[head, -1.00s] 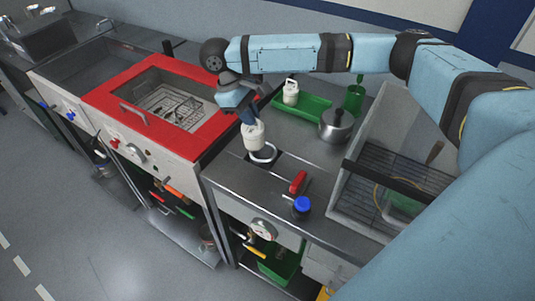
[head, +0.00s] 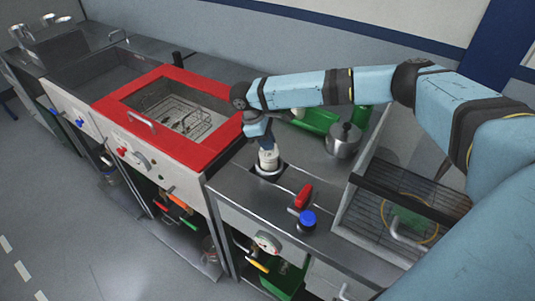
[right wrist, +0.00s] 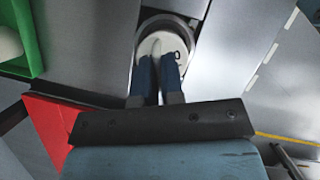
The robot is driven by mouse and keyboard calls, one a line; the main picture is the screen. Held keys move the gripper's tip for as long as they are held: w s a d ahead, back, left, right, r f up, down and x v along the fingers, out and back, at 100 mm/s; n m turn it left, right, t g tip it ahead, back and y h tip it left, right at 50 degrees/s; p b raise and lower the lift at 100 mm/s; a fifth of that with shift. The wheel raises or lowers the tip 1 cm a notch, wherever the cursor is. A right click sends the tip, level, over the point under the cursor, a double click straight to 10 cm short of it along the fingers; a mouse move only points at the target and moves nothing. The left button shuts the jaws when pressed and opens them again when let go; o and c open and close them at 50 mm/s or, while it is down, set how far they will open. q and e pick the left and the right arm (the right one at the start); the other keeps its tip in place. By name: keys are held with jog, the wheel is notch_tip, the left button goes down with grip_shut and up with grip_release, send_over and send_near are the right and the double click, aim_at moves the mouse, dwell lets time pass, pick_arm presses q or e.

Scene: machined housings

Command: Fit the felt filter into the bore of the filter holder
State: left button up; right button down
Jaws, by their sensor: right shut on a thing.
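The white cylindrical felt filter (head: 268,160) is upright in my right gripper (head: 264,144), whose blue fingers are shut on its top. The filter holder (head: 260,176) is a dark ring-shaped piece set in the steel counter near its left side. The filter's lower end is at the holder's opening; I cannot tell how deep it sits. In the right wrist view the filter's pale round top (right wrist: 172,46) shows between and beyond the fingers (right wrist: 158,62), with the dark holder rim (right wrist: 178,18) around it. My left gripper is out of view.
A red-handled valve (head: 304,196) and a blue-capped knob (head: 307,219) stand at the counter front. A steel pot (head: 343,140) and green tray (head: 318,121) are behind. A red-framed basin (head: 205,157) lies left, a wire-racked sink (head: 385,200) right.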

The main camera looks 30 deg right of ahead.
aim_at(267, 155)
notch_tip(267, 155, down, 2)
jog(key=shift+f, duration=0.1)
notch_tip(267, 155, down, 3)
jog(key=shift+f, duration=0.2)
jog(key=c, duration=1.2)
grip_release()
jog(key=shift+f, duration=0.1)
jog(key=shift+c, duration=0.2)
jog(key=b+v, duration=0.1)
jog(key=v, duration=1.1)
